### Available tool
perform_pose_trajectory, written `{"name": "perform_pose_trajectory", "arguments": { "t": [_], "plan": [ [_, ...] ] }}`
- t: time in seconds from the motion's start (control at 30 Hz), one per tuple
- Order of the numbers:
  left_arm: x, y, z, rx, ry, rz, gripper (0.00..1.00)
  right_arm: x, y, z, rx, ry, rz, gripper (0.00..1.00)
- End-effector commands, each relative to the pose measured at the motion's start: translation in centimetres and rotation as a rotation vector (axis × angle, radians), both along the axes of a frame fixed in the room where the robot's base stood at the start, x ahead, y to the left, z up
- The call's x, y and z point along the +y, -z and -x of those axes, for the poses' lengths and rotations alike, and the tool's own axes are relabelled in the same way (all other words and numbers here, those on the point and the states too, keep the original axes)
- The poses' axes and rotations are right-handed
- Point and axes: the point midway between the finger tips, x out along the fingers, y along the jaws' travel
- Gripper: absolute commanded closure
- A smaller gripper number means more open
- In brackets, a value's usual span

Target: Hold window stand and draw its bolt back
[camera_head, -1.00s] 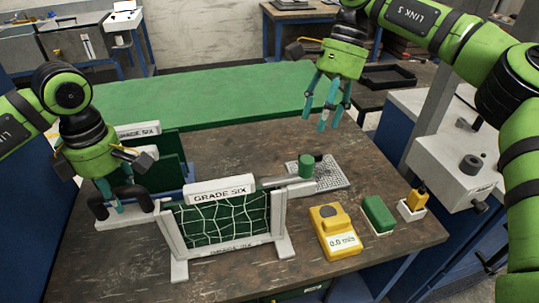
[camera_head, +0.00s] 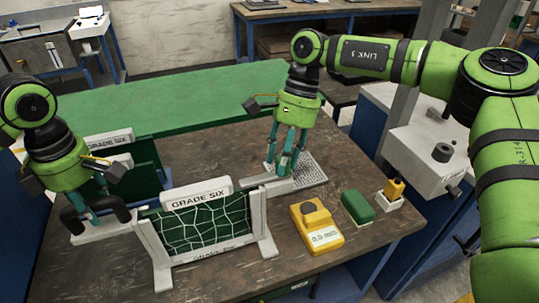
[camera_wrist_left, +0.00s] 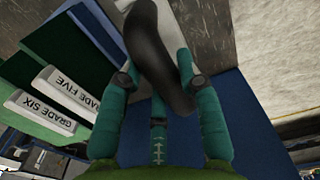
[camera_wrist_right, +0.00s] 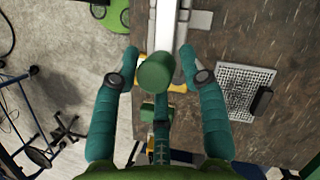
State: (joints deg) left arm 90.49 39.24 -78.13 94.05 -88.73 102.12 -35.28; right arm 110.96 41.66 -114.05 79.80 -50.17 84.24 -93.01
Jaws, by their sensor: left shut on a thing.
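The window stand (camera_head: 153,248) has a white frame, a GRADE SIX sign and a green panel behind white netting. A dark curved handle (camera_head: 72,219) is at its left end; it also shows in the left wrist view (camera_wrist_left: 155,45). My left gripper (camera_head: 94,208) is shut on this handle. The bolt's round green knob (camera_wrist_right: 155,72) is at the stand's right end. In the right wrist view it lies between the spread fingers of my right gripper (camera_wrist_right: 160,55), with gaps at both sides. In the head view these fingers (camera_head: 283,168) hide the knob.
A perforated metal plate (camera_head: 312,169) lies right of the knob. A yellow meter (camera_head: 316,228), a green block (camera_head: 357,207) and a small yellow piece in a white holder (camera_head: 391,193) stand at the right. More green boards (camera_head: 120,177) stand behind my left gripper.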

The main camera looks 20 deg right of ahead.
Motion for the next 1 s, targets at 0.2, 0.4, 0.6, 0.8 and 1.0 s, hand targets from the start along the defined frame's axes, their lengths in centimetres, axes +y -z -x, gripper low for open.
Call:
{"name": "perform_pose_trajectory", "arguments": {
  "t": [0.2,0.4,0.6,0.8,1.0],
  "plan": [
    [0.0,0.0,0.0,0.001,0.004,0.0,1.0,0.0,0.1,-0.1,-0.003,0.002,0.0,1.0],
    [-0.1,0.0,0.1,0.001,0.008,0.001,1.0,-0.9,0.1,-0.1,-0.001,0.003,-0.004,1.0],
    [0.0,0.0,0.1,0.001,0.006,-0.001,1.0,-4.4,0.2,-0.2,-0.001,0.006,-0.002,1.0],
    [0.0,0.0,0.1,0.002,0.005,-0.002,1.0,-5.6,0.2,-0.1,-0.001,0.005,0.003,1.0],
    [0.1,0.0,0.1,0.002,0.004,-0.003,1.0,-5.6,0.2,-0.1,0.0,0.005,0.005,1.0]
  ]
}}
